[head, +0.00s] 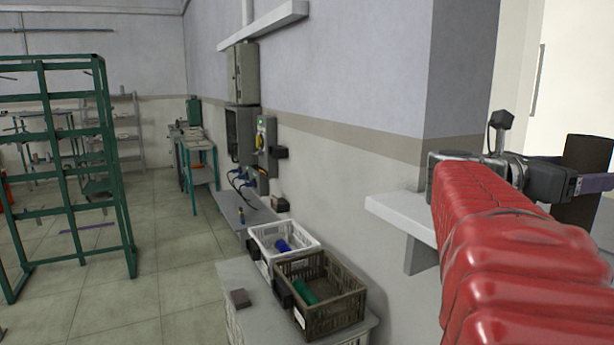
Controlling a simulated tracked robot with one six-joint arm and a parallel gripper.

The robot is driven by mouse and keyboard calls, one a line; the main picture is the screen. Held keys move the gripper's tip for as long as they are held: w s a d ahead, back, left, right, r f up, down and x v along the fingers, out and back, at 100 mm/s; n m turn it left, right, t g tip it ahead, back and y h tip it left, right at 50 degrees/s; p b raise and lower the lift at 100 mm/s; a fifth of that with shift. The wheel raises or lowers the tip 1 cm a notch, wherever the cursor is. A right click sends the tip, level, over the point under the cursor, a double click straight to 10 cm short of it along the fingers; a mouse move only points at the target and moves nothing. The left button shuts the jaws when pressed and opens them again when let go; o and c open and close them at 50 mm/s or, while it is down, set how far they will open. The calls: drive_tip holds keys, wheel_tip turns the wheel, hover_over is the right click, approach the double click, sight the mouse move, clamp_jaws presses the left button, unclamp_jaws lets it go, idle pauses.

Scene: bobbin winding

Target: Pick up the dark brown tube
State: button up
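The dark brown tube (588,150) is upright at the far right edge of the head view. My gripper (597,183) is in front of its middle, with a purple-grey finger crossing it and running to the picture's edge. The tube shows above and below the finger. The fingertips are not clearly visible, so I cannot tell whether the gripper is open or shut, or whether it touches the tube. What the tube stands on is hidden behind my red-sleeved arm.
A white wall shelf (398,213) is left of my arm. A brown crate (345,308) with a green tube (306,293) and a white crate (262,236) with a blue tube (283,245) stand on a low cabinet. A green rack (122,200) is at left.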

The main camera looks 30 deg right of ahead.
drive_tip(key=x, duration=0.4)
drive_tip(key=shift+s+d, duration=0.15)
drive_tip(key=shift+c, duration=0.4)
drive_tip(key=c, duration=1.4)
drive_tip(key=shift+c, duration=0.2)
wheel_tip(320, 180, up, 28)
idle(0.6)
idle(0.6)
